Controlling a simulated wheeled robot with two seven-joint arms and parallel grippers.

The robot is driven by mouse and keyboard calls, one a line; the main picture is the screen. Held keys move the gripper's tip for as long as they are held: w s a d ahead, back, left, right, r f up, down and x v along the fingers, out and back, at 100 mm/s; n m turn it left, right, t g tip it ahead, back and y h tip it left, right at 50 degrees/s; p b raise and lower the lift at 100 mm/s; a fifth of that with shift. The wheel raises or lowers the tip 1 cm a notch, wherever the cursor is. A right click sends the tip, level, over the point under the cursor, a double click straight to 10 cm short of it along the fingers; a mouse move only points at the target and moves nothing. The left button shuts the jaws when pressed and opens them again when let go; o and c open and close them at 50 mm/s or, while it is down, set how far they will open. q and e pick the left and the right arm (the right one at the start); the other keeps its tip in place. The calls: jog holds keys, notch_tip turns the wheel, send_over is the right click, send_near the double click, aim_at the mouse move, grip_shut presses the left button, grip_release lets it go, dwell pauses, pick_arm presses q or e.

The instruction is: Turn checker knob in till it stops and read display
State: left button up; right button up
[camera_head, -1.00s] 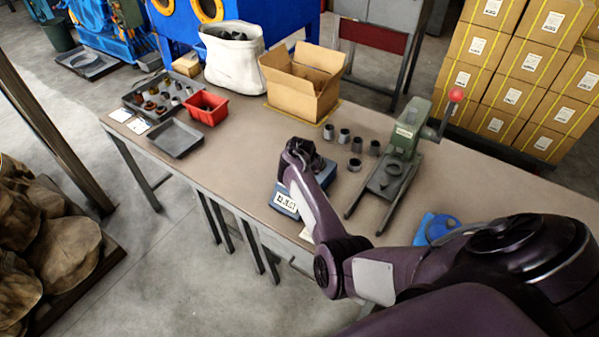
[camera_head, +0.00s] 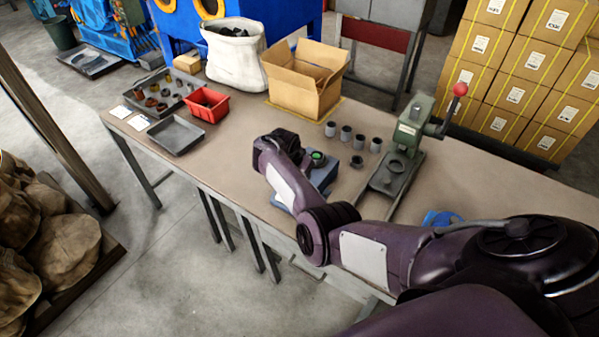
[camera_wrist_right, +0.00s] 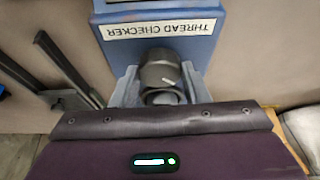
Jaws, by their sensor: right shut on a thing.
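The thread checker (camera_head: 323,176) is a blue box on the bench, partly hidden by my right arm in the head view. A round dark piece with a green glow (camera_head: 318,156) shows on top of it; I cannot read anything there. In the right wrist view the checker (camera_wrist_right: 205,50) carries a white label reading THREAD CHECKER, upside down. My right gripper (camera_wrist_right: 160,88) is shut on the dark grey knob (camera_wrist_right: 160,72), with one pale finger on either side. The head view hides the fingers and knob behind my wrist. My left gripper is not in view.
A green lever press (camera_head: 408,140) stands right of the checker, with several grey cylinders (camera_head: 346,134) between them. A cardboard box (camera_head: 300,88), a red bin (camera_head: 207,106) and a grey tray (camera_head: 176,136) are further left.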

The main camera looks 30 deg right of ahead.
jog(key=shift+a, duration=0.1)
dwell(0.3)
jog(key=o, duration=1)
jog(key=shift+p+v, duration=0.65)
jog(key=shift+v, duration=3.2)
jog(key=shift+c, duration=0.2)
